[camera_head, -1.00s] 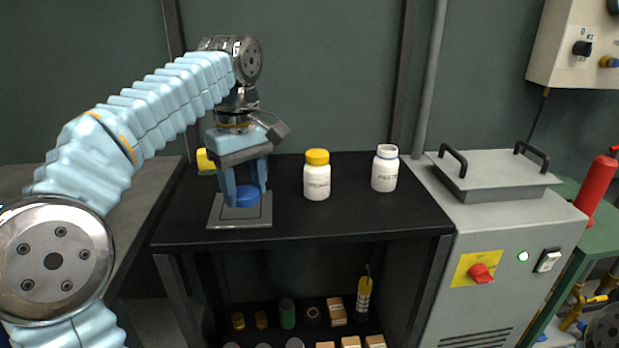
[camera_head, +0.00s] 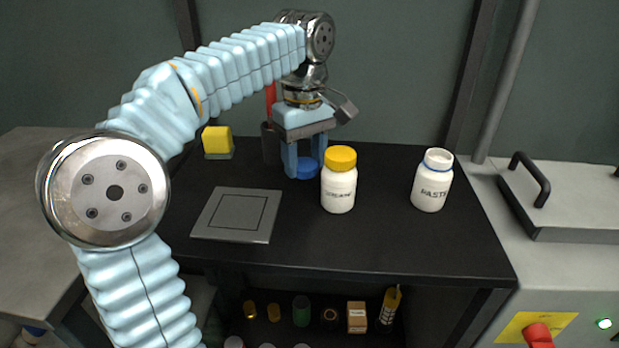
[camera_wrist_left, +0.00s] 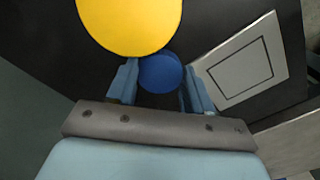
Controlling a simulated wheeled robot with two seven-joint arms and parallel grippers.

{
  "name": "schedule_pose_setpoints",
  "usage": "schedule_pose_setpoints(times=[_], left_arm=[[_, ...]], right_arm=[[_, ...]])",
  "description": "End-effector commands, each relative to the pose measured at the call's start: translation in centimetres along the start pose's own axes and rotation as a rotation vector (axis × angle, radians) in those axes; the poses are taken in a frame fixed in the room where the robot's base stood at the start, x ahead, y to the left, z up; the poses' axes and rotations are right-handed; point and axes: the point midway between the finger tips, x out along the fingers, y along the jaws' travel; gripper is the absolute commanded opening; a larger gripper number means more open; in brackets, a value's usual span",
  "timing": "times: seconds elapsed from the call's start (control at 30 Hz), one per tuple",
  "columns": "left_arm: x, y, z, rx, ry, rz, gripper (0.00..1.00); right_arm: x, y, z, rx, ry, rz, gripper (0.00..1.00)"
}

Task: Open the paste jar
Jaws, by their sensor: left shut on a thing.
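The paste jar (camera_head: 431,182) stands upright at the right of the black table, white, lettered PASTE. Its top shows a pale mouth above a blue ring, with no lid over it. My left gripper (camera_head: 304,165) points down near the table's back, just left of the yellow-capped jar, shut on a round blue lid (camera_head: 306,170). The lid also shows between the fingers in the left wrist view (camera_wrist_left: 160,72). It is low at the tabletop; I cannot tell if it touches. My right gripper is not in view.
A white jar with a yellow cap (camera_head: 339,181) stands close beside my left gripper. A grey square plate (camera_head: 237,215) lies bare at the front left. A yellow block (camera_head: 217,140) is at the back left. The grey machine (camera_head: 560,250) borders the table's right.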

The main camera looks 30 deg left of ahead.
Motion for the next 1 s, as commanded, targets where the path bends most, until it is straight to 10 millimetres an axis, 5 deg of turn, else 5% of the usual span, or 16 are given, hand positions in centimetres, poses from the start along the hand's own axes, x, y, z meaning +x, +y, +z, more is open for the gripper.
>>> schedule_pose_setpoints(times=[0.27, 0.67, 0.7, 1.0], left_arm=[[3.9, -0.1, 0.0, 0.000, -0.001, -0.001, 0.15], [4.4, 0.0, 0.0, 0.000, 0.000, 0.001, 0.15], [4.3, 0.0, 0.0, 0.000, 0.000, 0.001, 0.57], [4.2, 0.0, 0.0, 0.000, 0.000, 0.001, 0.62]], right_arm=[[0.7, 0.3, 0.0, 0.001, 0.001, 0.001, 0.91], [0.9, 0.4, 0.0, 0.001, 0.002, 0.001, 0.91], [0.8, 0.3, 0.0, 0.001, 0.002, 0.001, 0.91], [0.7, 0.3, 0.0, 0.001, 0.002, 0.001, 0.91]])
